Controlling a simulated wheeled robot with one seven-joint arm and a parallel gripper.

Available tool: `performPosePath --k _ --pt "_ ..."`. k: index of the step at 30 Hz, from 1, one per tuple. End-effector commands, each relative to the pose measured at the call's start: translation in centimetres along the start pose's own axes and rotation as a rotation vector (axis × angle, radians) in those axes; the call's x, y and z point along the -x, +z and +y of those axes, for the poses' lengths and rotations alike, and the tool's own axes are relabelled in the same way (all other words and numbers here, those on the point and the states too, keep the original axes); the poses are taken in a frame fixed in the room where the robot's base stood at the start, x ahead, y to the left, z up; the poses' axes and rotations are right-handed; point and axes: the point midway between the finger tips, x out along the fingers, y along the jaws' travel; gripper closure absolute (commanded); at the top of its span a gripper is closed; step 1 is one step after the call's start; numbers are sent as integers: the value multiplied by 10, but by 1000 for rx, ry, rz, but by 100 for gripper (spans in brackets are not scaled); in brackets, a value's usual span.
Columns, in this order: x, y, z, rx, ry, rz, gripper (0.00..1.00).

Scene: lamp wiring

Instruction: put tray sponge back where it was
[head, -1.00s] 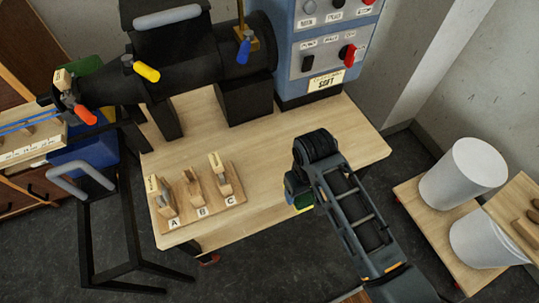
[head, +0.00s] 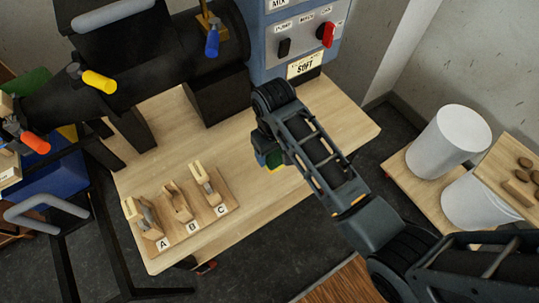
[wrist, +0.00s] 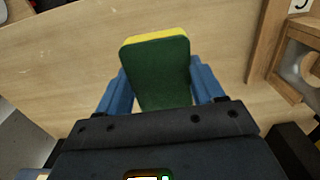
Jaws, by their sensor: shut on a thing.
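The sponge is green with a yellow layer. In the wrist view the sponge (wrist: 158,72) stands out between the two blue fingers of my gripper (wrist: 160,88), which is shut on it. In the head view the sponge (head: 273,160) shows small at the arm's end, above the light wooden table (head: 310,125). The arm hides much of my gripper (head: 268,152) there. The sponge's height over the table is hard to tell. I cannot make out a tray for it with certainty.
A wooden rack with labels A, B and C (head: 222,211) stands on the table, left of my gripper. A black machine (head: 215,100) and a blue control panel (head: 285,50) stand behind. White cylinders (head: 450,140) and a board with brown pieces (head: 520,175) are at the right.

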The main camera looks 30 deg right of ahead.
Motion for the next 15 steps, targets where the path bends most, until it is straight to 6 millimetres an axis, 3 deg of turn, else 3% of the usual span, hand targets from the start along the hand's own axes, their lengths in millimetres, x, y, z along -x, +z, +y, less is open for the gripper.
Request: performPosePath --k 5,15 --pt "-9 -14 1 0 0 -1 61" --pt "-47 -14 1 0 0 -1 61"
